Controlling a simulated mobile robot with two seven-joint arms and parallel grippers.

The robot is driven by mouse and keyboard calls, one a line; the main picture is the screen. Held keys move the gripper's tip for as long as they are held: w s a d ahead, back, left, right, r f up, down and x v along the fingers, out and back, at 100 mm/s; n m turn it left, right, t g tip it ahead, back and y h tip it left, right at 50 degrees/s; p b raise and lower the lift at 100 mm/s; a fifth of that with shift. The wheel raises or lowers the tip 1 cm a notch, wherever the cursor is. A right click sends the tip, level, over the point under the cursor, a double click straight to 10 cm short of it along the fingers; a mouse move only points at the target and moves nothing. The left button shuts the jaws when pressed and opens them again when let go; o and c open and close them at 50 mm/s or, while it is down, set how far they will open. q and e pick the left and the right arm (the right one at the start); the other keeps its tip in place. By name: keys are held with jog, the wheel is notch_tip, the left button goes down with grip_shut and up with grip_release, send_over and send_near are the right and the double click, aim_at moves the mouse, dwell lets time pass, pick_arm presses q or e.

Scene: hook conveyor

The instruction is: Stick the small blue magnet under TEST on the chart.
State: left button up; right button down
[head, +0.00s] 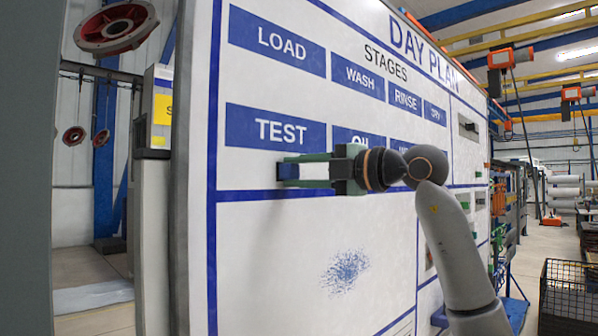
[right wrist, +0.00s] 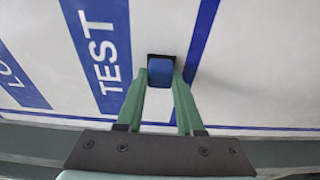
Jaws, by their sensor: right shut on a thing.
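The chart is a large white board (head: 270,265) headed DAY PLAN, with blue stage labels and blue grid lines. The TEST label (head: 276,132) is at its left, below LOAD; it also shows in the right wrist view (right wrist: 103,52). My right gripper (head: 284,172) is at the board, just below the TEST label. It is shut on the small blue magnet (right wrist: 161,72), between the label and the blue grid line. The magnet is at or very near the board; I cannot tell if it touches. My left gripper is out of view.
The board's grey frame edge (head: 186,200) stands at the left. A blue speckled smudge (head: 345,271) is lower on the board. Dark and green pieces (head: 467,127) are on the board's right part. A wire basket (head: 568,295) stands on the floor at the lower right.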

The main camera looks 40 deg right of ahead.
jog(key=c, duration=0.6)
grip_release()
jog(key=shift+s+r, duration=0.1)
jog(key=shift+o, duration=0.7)
jog(key=shift+s+d, duration=0.1)
jog(key=shift+s, duration=0.05)
jog(key=b+v, duration=0.1)
jog(key=v, duration=1.1)
jog(key=shift+b, duration=0.3)
jog(key=shift+s, duration=0.1)
